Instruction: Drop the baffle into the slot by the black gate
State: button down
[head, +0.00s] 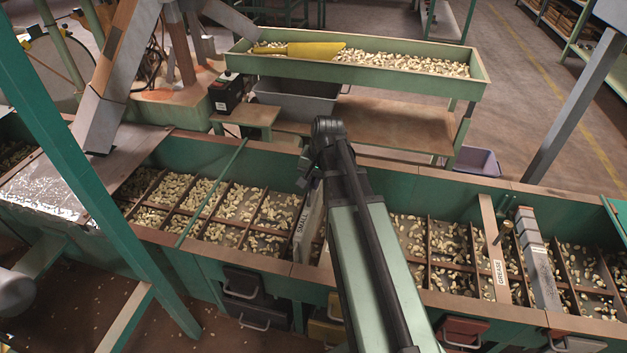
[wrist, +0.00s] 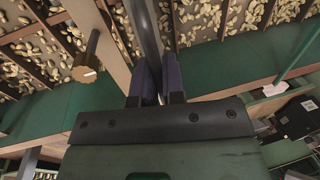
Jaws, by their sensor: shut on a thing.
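My gripper (wrist: 160,85) is shut on a thin grey baffle (wrist: 147,25), seen nearly edge-on in the wrist view. In the head view my gripper (head: 312,175) is over the middle of the long green trough, partly behind my arm. The pale baffle (head: 312,222) hangs below it, near lettering that reads SMALL. Its lower edge is hard to see, so I cannot tell whether it sits in a slot. A black gate (head: 255,285) with pale handles is on the trough's front, left of the baffle. My arm hides the trough just right of the baffle.
Dark dividers split the nut-filled trough (head: 400,185). A GREASE-marked plank (head: 490,235) and a grey block stack (head: 540,265) cross the right side. A thin green bar (head: 212,190) crosses left. A yellow scoop (head: 300,50) lies behind.

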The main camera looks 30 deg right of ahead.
aim_at(314, 193)
jog(key=shift+f+b, duration=2.45)
jog(key=shift+f, duration=0.15)
jog(key=c, duration=1.1)
grip_release()
jog(key=shift+r, duration=0.15)
jog(key=r+p, duration=0.3)
jog(key=s+d+r+p, duration=0.1)
jog(key=r+p, duration=0.6)
jog(key=shift+s+d+r+p, duration=0.2)
jog(key=shift+d+r+p, duration=0.05)
jog(key=shift+p, duration=0.15)
